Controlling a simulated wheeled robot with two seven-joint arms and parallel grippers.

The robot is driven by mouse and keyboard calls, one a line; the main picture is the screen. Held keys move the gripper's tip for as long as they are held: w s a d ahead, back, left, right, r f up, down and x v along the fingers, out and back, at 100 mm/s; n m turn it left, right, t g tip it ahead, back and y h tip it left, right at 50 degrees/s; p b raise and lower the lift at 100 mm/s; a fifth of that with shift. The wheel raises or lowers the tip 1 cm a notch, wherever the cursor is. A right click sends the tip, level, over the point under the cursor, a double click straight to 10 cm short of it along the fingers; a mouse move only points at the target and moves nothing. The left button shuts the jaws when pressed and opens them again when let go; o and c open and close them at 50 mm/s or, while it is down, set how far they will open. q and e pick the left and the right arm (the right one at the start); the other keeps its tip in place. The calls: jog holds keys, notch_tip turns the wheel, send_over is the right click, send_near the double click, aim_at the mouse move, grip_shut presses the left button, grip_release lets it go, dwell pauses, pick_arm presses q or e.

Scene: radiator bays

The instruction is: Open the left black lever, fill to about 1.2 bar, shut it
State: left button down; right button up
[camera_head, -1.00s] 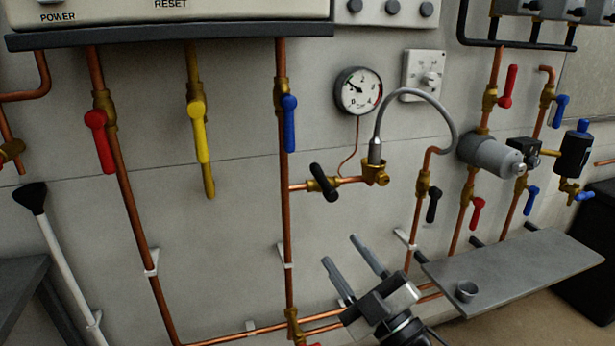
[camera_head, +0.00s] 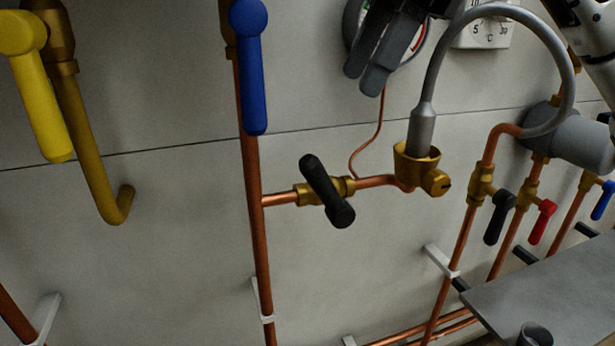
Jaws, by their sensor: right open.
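The left black lever (camera_head: 327,191) sits on a brass valve in the short horizontal copper pipe. It stands crosswise to that pipe, slanting from upper left to lower right. The pipe leads to a brass fitting (camera_head: 414,162) with a grey flexible hose (camera_head: 428,95). The pressure gauge (camera_head: 350,22) is mostly hidden behind my right gripper, so its needle cannot be read. My right gripper (camera_head: 366,76) is open and empty, above the black lever and clear of it. My left gripper is not in view.
A blue lever (camera_head: 252,75) and a yellow lever (camera_head: 38,95) hang at the left. Another black lever (camera_head: 498,217) and a red lever (camera_head: 542,222) are at the right. A grey shelf (camera_head: 560,285) with a small cup (camera_head: 535,335) juts out lower right. The wall below the lever is clear.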

aim_at(308, 180)
jog(key=b+x, duration=0.2)
jog(key=x, duration=1.3)
jog(key=shift+s+f, duration=0.15)
jog(key=shift+f, duration=0.15)
grip_shut()
